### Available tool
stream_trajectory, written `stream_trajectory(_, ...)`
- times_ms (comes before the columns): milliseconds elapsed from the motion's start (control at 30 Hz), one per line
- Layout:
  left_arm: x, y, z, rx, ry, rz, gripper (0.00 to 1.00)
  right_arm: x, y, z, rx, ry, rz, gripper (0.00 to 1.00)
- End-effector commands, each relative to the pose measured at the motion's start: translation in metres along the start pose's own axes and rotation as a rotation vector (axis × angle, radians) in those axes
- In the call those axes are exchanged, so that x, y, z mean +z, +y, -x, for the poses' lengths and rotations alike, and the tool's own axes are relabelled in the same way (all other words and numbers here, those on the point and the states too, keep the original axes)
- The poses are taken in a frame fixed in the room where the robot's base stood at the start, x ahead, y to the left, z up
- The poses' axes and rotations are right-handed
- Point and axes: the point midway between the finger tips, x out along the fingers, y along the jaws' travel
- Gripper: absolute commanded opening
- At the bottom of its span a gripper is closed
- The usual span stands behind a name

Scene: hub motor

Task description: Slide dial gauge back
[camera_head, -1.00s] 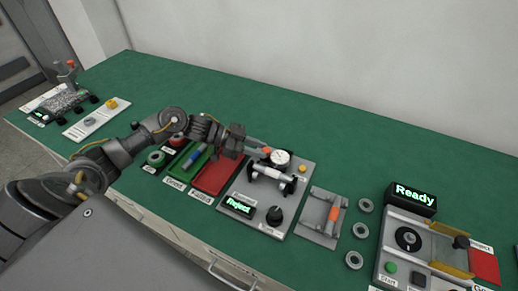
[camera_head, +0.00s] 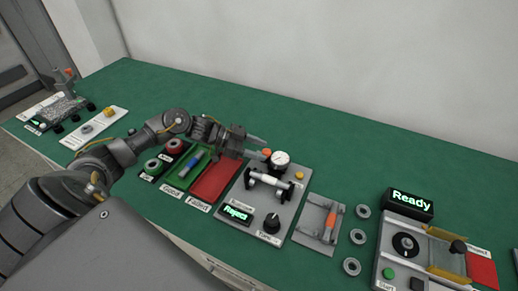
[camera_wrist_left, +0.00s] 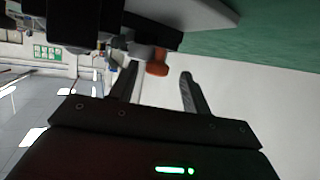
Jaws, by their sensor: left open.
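The dial gauge (camera_head: 279,158) has a round white face and stands at the back of the grey measuring station (camera_head: 262,203). An orange knob (camera_head: 267,152) is on its left side. A shaft with dark ends (camera_head: 270,180) lies across the station's supports, apart from the gauge and in front of it. My left gripper (camera_head: 265,147) is open, its fingers reaching from the left to the orange knob. In the left wrist view the knob (camera_wrist_left: 157,63) shows near the open fingertips (camera_wrist_left: 160,76); contact cannot be told. My right gripper is out of view.
The station's display (camera_head: 237,213) reads "Reject". Green (camera_head: 172,187) and red (camera_head: 214,182) trays lie left of it. A grey holder (camera_head: 318,222), several rings and a station with a "Ready" display (camera_head: 411,203) stand right. The green table (camera_head: 330,130) is clear behind.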

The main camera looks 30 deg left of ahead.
Motion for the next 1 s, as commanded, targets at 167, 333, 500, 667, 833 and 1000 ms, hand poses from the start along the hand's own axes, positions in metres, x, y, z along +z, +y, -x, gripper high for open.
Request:
stream_trajectory(167, 0.003, 0.000, 0.026, -0.001, -0.005, -0.002, 0.48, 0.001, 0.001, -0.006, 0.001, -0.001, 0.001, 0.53)
stream_trajectory(333, 0.003, -0.001, 0.061, -0.002, -0.005, -0.001, 0.48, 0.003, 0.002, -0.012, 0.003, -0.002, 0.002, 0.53)
stream_trajectory(500, 0.002, -0.001, 0.088, -0.001, -0.003, 0.000, 0.48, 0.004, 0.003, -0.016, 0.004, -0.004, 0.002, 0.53)
stream_trajectory(667, 0.001, -0.001, 0.101, 0.000, 0.000, -0.001, 0.48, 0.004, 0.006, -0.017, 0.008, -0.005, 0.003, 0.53)
stream_trajectory(833, 0.000, -0.001, 0.104, 0.000, 0.000, -0.001, 0.48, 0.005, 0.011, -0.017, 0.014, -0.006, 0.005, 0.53)
stream_trajectory(1000, 0.000, -0.001, 0.104, 0.000, 0.000, -0.001, 0.48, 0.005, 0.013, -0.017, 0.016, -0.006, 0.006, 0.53)
